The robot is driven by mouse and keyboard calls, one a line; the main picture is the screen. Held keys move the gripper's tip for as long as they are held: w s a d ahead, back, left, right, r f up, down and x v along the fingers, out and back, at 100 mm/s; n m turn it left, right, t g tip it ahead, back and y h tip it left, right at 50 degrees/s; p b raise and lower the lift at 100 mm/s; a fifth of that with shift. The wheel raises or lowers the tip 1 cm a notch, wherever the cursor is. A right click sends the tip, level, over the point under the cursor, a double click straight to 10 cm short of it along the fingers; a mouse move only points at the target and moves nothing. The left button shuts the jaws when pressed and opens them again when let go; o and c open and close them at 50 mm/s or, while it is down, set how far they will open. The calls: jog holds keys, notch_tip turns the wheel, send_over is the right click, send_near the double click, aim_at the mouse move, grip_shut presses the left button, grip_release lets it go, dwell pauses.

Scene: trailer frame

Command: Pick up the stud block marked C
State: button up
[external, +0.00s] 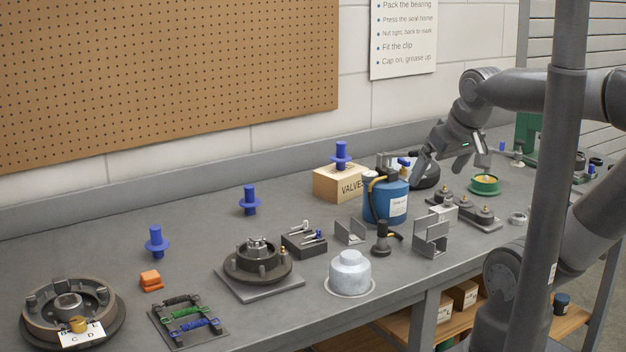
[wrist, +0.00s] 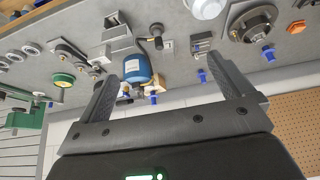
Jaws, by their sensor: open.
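My gripper (external: 452,170) is open and empty, high over the right part of the bench in the external view. Its two spread fingers also show in the wrist view (wrist: 160,58), with nothing between them at the tips. I cannot read a C on any stud block. A white card (external: 82,338) with small letters, C and D among them, lies on the round hub at the lower left.
A blue canister (external: 386,205) and a wooden box marked VALVES (external: 333,184) stand left of my gripper. Grey brackets (external: 431,240), a silver cap (external: 350,272) and blue pegs (external: 249,200) spread along the bench. Free surface lies toward the back left.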

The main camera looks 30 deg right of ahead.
dwell(0.3)
jog(key=g, duration=0.6)
send_over(444, 207)
jog(key=f, duration=1.6)
jog(key=shift+s+d+f, duration=0.1)
jog(key=shift+s+f, duration=0.15)
jog(key=shift+f, duration=0.05)
jog(key=shift+w+f, duration=0.15)
jog(key=shift+f, duration=0.35)
notch_tip(444, 207, down, 7)
jog(key=shift+w, duration=0.1)
jog(key=shift+c, duration=0.2)
